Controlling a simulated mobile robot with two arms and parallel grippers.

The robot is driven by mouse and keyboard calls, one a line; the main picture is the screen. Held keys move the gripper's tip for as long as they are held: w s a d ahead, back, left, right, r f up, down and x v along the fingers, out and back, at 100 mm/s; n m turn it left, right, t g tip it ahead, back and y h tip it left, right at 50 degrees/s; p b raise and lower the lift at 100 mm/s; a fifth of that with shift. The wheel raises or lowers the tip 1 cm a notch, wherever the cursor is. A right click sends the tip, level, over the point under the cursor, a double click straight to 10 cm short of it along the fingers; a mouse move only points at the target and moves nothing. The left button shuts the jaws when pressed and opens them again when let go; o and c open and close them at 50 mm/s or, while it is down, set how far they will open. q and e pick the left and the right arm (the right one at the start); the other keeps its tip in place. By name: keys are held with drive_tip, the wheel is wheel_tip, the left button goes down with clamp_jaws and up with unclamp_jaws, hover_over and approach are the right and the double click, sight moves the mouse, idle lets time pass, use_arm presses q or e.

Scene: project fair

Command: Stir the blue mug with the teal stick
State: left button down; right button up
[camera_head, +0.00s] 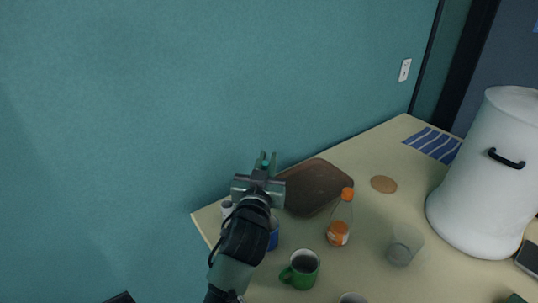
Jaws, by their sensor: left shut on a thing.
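My left gripper (266,162) is up near the back left of the table, in front of the teal wall. It is shut on the teal stick (266,163), of which only a small bit shows between the fingers. The blue mug (273,234) stands on the table below, mostly hidden behind my left arm; only its right side shows. Whether the stick's lower end is in the mug is hidden. My right gripper is not in view.
A brown tray (318,187) lies behind the mug. An orange-capped bottle (340,220), a green mug (303,269), a clear cup (404,245) and a round coaster (383,184) stand to the right. A large white container (485,180) fills the right side.

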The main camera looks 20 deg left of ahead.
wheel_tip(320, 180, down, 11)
drive_tip(key=b, duration=1.1)
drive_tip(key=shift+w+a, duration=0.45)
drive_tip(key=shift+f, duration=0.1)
